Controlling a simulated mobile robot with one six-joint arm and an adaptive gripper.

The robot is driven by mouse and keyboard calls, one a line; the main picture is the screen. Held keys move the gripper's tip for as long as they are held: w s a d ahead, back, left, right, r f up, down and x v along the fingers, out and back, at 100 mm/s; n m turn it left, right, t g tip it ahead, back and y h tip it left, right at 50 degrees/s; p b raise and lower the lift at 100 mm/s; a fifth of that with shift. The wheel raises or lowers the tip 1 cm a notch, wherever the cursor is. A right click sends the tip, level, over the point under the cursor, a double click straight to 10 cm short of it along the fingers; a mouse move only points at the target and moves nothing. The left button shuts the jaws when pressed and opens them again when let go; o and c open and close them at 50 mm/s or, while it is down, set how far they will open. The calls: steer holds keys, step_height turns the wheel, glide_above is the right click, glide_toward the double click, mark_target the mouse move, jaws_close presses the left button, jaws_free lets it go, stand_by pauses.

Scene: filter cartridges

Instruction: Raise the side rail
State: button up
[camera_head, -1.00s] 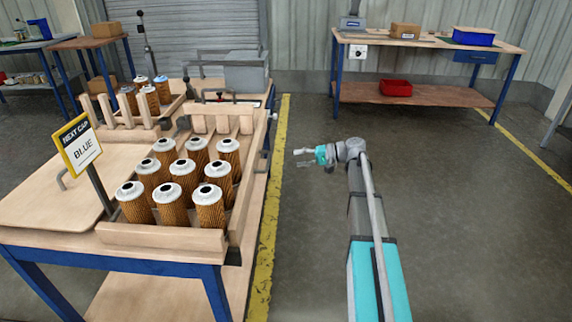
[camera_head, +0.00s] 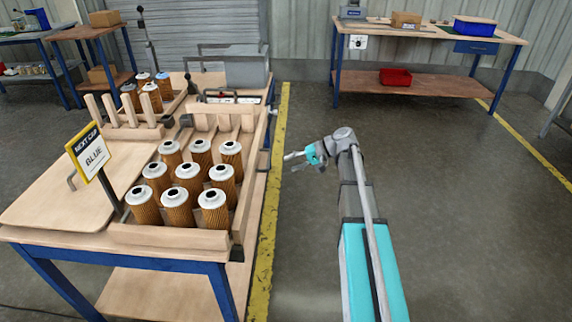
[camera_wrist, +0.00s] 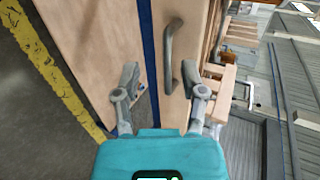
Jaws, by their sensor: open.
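The side rail (camera_head: 252,207) is a long wooden board along the right side of the filter tray, hanging at the table's edge. In the wrist view the wooden board (camera_wrist: 192,20) carries a grey bar handle (camera_wrist: 172,55). My gripper (camera_head: 289,163) is to the right of the rail, apart from it, over the yellow floor line. In the wrist view my gripper (camera_wrist: 160,78) is open and empty, its fingers spread to either side of the handle's near end. The fingers do not visibly touch the handle.
Several filter cartridges (camera_head: 188,170) with white caps stand in the tray. A sign (camera_head: 88,152) reading "NEXT CAP BLUE" stands at the left. A workbench (camera_head: 430,37) stands at the back right. The floor (camera_head: 440,200) right of my arm is clear.

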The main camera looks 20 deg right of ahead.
steer(key=s+a+r+n+g+h+p, duration=0.1)
steer(key=s+a+r+h+p, duration=0.2)
steer(key=s+p, duration=0.6)
steer(key=s+a+r+n+g+h+p, duration=0.1)
steer(key=s+a+r+g+h+p, duration=0.1)
steer(key=s+a+r+h+p, duration=0.2)
steer(key=shift+s+a+r+n+h+p, duration=0.25)
steer(key=shift+s+r+h+p, duration=1.95)
steer(key=shift+p, duration=2.1)
steer(key=shift+s+d+r+y, duration=0.1)
steer(key=shift+s+r+y, duration=0.35)
steer(key=shift+s+y, duration=0.05)
